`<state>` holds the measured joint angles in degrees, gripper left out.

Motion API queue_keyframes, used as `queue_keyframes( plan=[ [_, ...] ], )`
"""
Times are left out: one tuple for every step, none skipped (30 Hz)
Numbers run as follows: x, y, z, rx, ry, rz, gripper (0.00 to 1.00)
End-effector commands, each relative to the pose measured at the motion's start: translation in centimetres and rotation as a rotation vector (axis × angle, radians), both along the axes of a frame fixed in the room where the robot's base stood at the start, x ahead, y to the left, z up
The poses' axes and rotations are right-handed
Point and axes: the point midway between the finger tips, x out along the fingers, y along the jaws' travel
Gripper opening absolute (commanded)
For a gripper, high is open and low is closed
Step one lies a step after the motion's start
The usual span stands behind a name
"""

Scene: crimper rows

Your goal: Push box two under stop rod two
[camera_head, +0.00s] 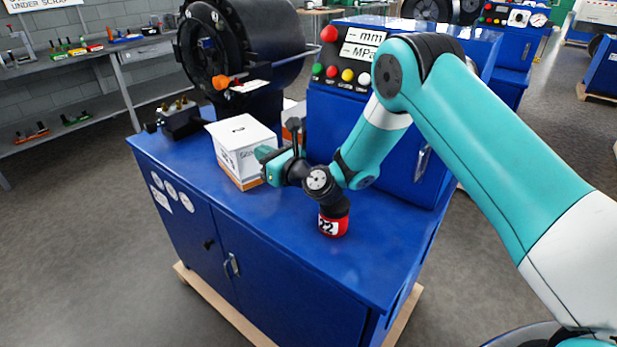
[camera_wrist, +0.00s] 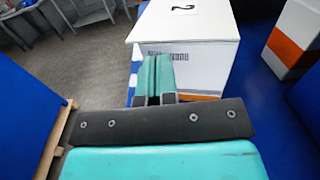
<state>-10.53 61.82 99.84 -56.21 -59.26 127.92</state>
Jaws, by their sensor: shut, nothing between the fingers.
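Box two (camera_head: 243,148) is a white carton with an orange band low down, standing upright on the blue bench top. In the wrist view, box two (camera_wrist: 212,62) shows a 2 on its top face. My gripper (camera_head: 262,154) is shut and empty, at the near right side of the box. In the wrist view, my gripper (camera_wrist: 157,60) overlaps the left part of the box's facing side; I cannot tell whether it touches. A thin rod with an orange knob (camera_head: 221,82) sits above and behind the box, before the black crimper head; I cannot read its number.
A second white and orange box (camera_wrist: 299,38) stands to the right in the wrist view. The blue control cabinet (camera_head: 342,125) with coloured buttons rises right of my gripper. A dark fitting block (camera_head: 181,120) sits left of box two. The bench front (camera_head: 262,235) is clear.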

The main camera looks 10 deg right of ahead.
Motion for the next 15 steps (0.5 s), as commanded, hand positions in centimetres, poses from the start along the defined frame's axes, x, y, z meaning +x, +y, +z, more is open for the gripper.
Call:
queue_keyframes(
  plan=[
    [-1.0, -0.3, -0.8, 0.001, 0.005, 0.005, 0.0],
    [-1.6, -0.7, -0.8, 0.001, 0.004, 0.006, 0.0],
    [-2.4, -1.3, -0.8, 0.002, 0.005, 0.004, 0.0],
    [-2.9, -1.8, -0.9, 0.002, 0.005, 0.003, 0.0],
    [-3.5, -2.4, -1.0, 0.001, 0.006, 0.002, 0.0],
    [-4.2, -3.3, -1.0, 0.002, 0.006, -0.003, 0.0],
    [-4.8, -3.8, -0.9, 0.002, 0.005, -0.006, 0.0],
    [-5.3, -4.4, -0.9, 0.002, 0.005, -0.008, 0.0],
    [-6.0, -5.0, -0.9, 0.002, 0.005, -0.01, 0.0],
    [-6.5, -5.4, -0.8, 0.002, 0.004, -0.011, 0.0],
    [-6.7, -5.5, -0.7, 0.001, 0.0, -0.008, 0.0],
    [-6.9, -5.6, -0.7, 0.0, -0.001, -0.008, 0.0],
    [-7.1, -5.8, -0.6, 0.0, -0.001, -0.008, 0.0],
    [-7.3, -5.9, -0.6, 0.001, -0.001, -0.008, 0.0],
    [-7.6, -6.1, -0.5, 0.001, -0.001, -0.008, 0.0]
  ],
)
